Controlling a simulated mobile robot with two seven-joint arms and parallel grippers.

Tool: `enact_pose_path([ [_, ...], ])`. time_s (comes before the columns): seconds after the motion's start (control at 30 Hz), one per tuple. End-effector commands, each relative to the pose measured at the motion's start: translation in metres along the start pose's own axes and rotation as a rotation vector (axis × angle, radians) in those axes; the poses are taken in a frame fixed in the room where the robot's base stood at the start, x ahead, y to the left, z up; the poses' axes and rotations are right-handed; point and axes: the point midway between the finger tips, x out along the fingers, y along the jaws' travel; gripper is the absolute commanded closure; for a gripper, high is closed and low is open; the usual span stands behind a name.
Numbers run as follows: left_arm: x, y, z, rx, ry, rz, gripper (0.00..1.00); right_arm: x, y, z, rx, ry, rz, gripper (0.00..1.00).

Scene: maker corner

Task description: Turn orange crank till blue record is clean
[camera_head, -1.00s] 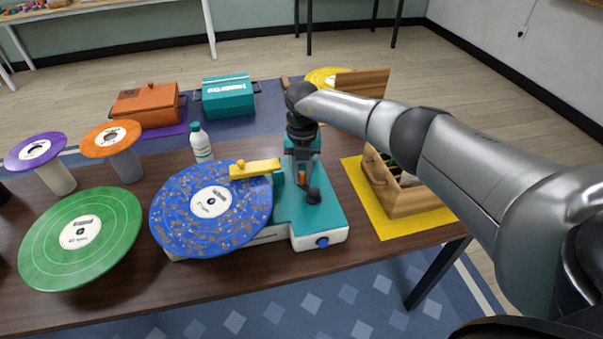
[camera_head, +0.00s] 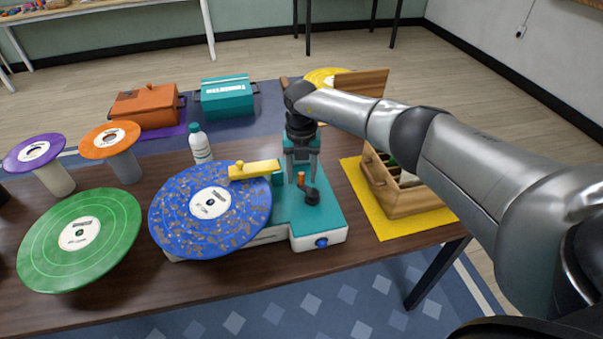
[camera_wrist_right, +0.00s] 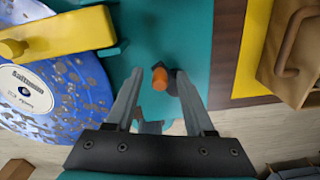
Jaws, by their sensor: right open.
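The blue record (camera_head: 180,222) lies on the teal and white machine (camera_head: 320,215). Brown-grey specks are scattered over its blue surface around the white label. The small orange crank handle (camera_head: 301,177) stands on the machine's teal top, beside a black knob (camera_head: 312,196). My right gripper (camera_head: 301,181) is above it, pointing down, with its fingers apart. In the right wrist view the orange handle (camera_wrist_right: 160,78) shows between the two open fingertips (camera_wrist_right: 157,74), with a gap on the left side. The right finger partly covers the black part. My left gripper is out of view.
A yellow arm (camera_head: 254,170) reaches over the record's edge. A green record (camera_head: 60,262) lies to the left, a white bottle (camera_head: 200,147) behind. A wooden crate (camera_head: 405,201) on a yellow mat (camera_head: 384,228) stands close on the right, beneath my right arm.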

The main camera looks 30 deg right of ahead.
Motion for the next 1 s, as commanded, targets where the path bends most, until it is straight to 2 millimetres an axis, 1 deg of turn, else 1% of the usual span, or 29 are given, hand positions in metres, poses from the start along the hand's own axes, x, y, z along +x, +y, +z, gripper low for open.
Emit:
enact_pose_path([
  [0.17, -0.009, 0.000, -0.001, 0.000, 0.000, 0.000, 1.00, -0.031, 0.000, 0.001, -0.001, -0.005, 0.002, 0.46],
  [0.4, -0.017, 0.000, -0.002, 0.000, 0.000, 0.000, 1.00, -0.090, 0.000, 0.002, -0.001, -0.006, 0.002, 0.46],
  [0.5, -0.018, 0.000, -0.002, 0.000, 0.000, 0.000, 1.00, -0.111, 0.000, 0.001, 0.001, -0.005, 0.002, 0.46],
  [0.6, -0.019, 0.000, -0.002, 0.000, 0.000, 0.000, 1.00, -0.128, 0.000, 0.001, 0.000, -0.005, 0.002, 0.46],
  [0.7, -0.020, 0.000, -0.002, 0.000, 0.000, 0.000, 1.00, -0.140, 0.000, 0.001, 0.000, -0.003, 0.001, 0.46],
  [0.8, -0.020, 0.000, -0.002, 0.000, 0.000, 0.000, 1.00, -0.147, 0.000, 0.001, 0.000, -0.002, 0.001, 0.46],
  [1.0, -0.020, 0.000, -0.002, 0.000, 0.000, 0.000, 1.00, -0.150, 0.000, 0.000, 0.001, -0.001, 0.001, 0.46],
])
